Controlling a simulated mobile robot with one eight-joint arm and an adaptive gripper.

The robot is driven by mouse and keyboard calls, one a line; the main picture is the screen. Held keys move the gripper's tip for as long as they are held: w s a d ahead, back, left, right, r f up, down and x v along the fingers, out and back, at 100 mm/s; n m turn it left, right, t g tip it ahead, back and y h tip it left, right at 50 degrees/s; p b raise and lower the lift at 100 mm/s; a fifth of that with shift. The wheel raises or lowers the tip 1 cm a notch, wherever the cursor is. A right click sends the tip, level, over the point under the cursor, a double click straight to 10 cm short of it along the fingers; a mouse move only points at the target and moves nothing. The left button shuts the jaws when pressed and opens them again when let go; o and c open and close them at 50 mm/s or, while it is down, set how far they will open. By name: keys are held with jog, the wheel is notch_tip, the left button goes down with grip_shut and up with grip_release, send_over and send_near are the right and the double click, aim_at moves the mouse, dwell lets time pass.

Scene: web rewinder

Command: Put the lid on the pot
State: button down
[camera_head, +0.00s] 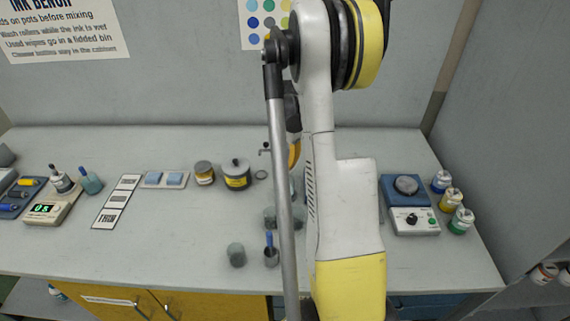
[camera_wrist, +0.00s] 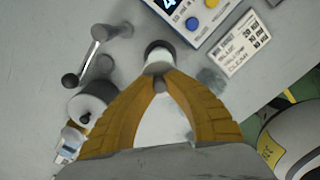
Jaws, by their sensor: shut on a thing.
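In the wrist view my gripper (camera_wrist: 158,80) has its yellow fingers closed together at the tips. They are shut on a small round thing (camera_wrist: 159,54) with a dark rim and a pale middle; I cannot tell whether it is the lid. In the head view my arm hides the gripper and what it holds. Which pot the task means is unclear.
A blue-and-white device (camera_head: 409,205) stands right of my arm, beside several small paint jars (camera_head: 451,199). Grey cups (camera_head: 236,254) stand near the front edge.

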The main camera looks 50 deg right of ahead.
jog(key=shift+f+b, duration=1.75)
jog(key=shift+f, duration=1.05)
jog(key=shift+f+b, duration=0.2)
jog(key=shift+b, duration=0.3)
jog(key=c, duration=0.9)
grip_release()
jog(key=shift+r, duration=0.15)
jog(key=shift+r+p, duration=2.2)
jog(key=shift+r, duration=1.2)
grip_shut()
